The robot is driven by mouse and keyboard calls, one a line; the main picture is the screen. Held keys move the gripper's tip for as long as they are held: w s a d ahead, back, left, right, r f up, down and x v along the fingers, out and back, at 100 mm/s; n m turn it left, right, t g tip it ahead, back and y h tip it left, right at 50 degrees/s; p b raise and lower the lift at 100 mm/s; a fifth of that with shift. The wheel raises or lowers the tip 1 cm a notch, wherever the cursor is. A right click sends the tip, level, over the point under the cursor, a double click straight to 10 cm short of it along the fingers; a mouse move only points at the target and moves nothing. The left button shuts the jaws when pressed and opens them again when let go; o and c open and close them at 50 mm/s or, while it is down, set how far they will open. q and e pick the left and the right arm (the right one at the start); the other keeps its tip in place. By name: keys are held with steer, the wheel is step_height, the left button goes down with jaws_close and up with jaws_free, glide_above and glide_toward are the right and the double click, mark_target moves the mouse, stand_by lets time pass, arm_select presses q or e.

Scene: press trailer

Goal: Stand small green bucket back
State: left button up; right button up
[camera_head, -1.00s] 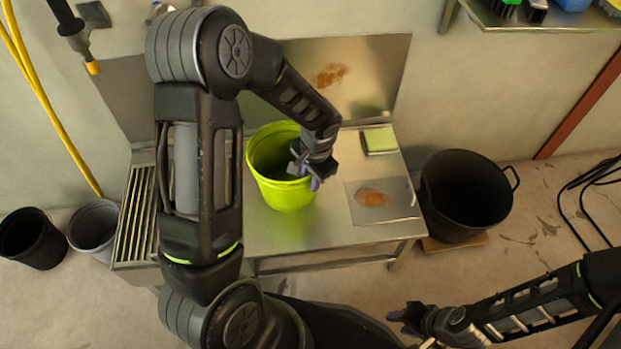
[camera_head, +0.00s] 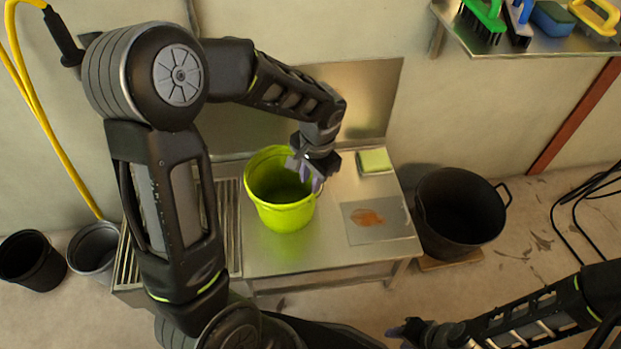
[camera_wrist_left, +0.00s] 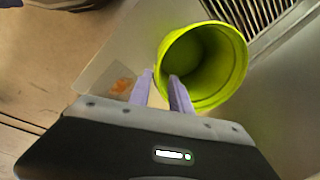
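The small green bucket (camera_head: 283,216) stands upright on the metal table in the head view, its mouth facing up. The bucket (camera_wrist_left: 228,60) also shows in the left wrist view, and its inside looks empty. My left gripper (camera_head: 311,183) is at the bucket's right rim. In the left wrist view my left gripper (camera_wrist_left: 160,76) has its two purple fingers apart. One fingertip overlaps the mouth and the other is outside the rim; contact cannot be told. My right gripper (camera_head: 398,331) is low in the head view, away from the table; its finger gap is unclear.
The metal table (camera_head: 330,255) also bears a green-topped sponge (camera_head: 375,160) and a stained plate (camera_head: 385,228). A large black tub (camera_head: 460,212) stands to its right. Dark buckets (camera_head: 32,262) stand at left. A shelf (camera_head: 480,42) with brushes is at upper right.

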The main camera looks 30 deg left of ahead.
stand_by(0.3)
arm_select(q)
steer(key=s+d+f+n+h, duration=0.2)
steer(key=s+d+f, duration=0.6)
steer(key=f, duration=0.3)
steer(key=s+d+f+n+h, duration=0.3)
steer(key=s+d+f, duration=0.6)
steer(key=d+f, duration=0.2)
steer(key=shift+s+d+n+h, duration=0.15)
steer(key=shift+n+h, duration=0.15)
steer(key=shift+r, duration=0.1)
step_height(320, 180, up, 18)
steer(key=p, duration=1.8)
